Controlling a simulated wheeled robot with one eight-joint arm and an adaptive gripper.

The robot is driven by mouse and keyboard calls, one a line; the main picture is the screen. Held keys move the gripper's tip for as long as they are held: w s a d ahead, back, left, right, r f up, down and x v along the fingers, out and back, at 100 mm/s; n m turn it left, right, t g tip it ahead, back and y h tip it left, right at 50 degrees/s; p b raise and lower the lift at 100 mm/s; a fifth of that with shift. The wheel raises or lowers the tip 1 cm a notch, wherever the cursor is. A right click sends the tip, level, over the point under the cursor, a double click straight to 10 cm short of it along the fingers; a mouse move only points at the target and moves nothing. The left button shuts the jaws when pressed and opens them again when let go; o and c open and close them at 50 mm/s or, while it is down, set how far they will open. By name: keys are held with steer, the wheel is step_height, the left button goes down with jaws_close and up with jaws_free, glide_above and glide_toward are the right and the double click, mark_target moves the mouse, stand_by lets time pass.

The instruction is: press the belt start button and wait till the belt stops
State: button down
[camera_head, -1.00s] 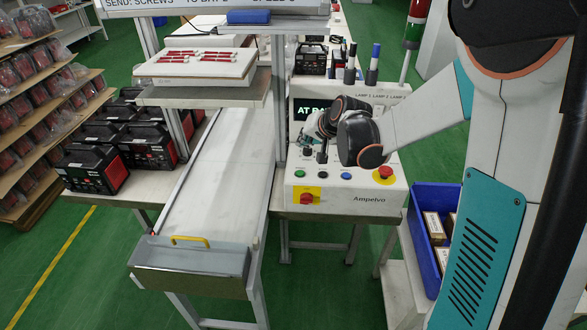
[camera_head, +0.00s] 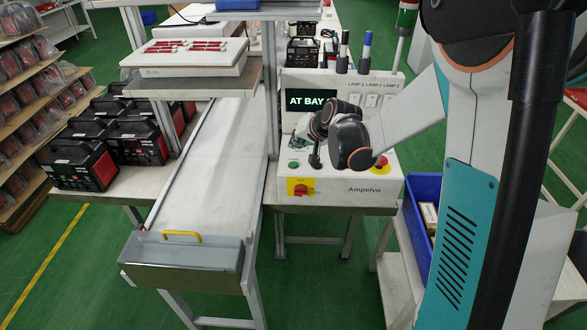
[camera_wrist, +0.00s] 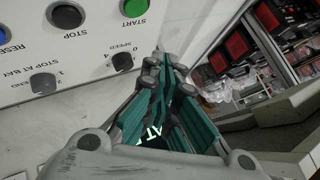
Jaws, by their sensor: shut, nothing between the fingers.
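The control box (camera_head: 330,189) labelled Ampelvo stands right of the belt. Its green START button (camera_head: 293,163) shows left of my gripper (camera_head: 315,162); it also shows in the wrist view (camera_wrist: 133,7), at the top edge. The gripper's fingers (camera_wrist: 168,72) are shut and empty, beside and below START in that view, apart from it. A black STOP button (camera_wrist: 66,16) and part of a blue RESET button (camera_wrist: 3,36) sit left of START. The display (camera_head: 312,100) reads "AT BAY"; the rest is hidden by my arm. The white belt (camera_head: 210,165) looks bare.
A red emergency button (camera_head: 380,162) and a red-yellow switch (camera_head: 299,188) are on the box. A metal tray (camera_head: 185,251) ends the belt. A blue crate (camera_head: 422,222) stands right.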

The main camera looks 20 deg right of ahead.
mark_target(296, 163)
steer(key=shift+f+b, duration=1.45)
steer(key=shift+f, duration=0.95)
steer(key=shift+f, duration=0.15)
steer(key=shift+f+b, duration=0.25)
steer(key=shift+b, duration=0.1)
